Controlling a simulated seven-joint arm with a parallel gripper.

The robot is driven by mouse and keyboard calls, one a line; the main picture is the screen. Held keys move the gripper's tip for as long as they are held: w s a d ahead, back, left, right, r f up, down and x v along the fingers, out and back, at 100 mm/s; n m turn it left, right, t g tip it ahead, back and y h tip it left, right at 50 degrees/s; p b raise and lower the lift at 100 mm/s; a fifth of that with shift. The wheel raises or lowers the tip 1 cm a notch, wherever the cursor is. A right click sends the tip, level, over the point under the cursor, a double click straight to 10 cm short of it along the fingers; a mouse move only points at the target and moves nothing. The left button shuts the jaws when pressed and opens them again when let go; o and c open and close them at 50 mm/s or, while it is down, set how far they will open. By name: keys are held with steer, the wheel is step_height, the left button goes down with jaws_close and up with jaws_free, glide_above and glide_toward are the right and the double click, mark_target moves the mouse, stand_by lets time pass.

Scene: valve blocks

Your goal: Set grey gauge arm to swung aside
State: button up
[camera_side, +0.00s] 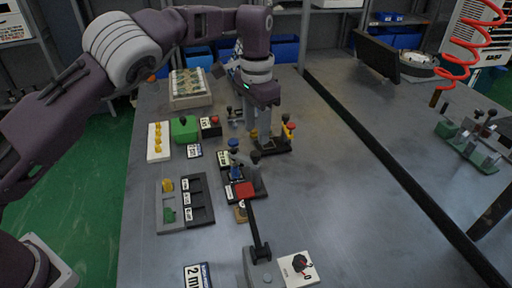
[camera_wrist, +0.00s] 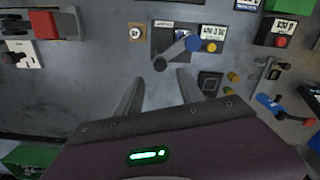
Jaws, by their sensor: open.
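A grey arm (camera_wrist: 174,53) with a dark knob at its end and a blue knob at its other end lies across a labelled dark plate (camera_wrist: 163,38) in the wrist view. It seems to be the gauge arm; it also shows in the side view as a grey piece (camera_side: 252,175) beside a blue knob. My gripper (camera_wrist: 158,84) is open and empty, its two fingers apart, with the grey arm's dark knob just beyond the fingertips in the picture. In the side view my gripper (camera_side: 258,140) points down beside the black base with yellow and red knobs. The fingertips' height is unclear.
A red-handled lever (camera_side: 246,190) stands in front. A blue lever with a red end (camera_wrist: 284,109) is at right in the wrist view.

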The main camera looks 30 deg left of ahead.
mark_target(256, 153)
step_height(256, 153, down, 7)
steer(key=shift+r, duration=0.15)
steer(key=shift+c, duration=0.3)
jaws_close()
steer(key=shift+r, duration=0.1)
stand_by(1.1)
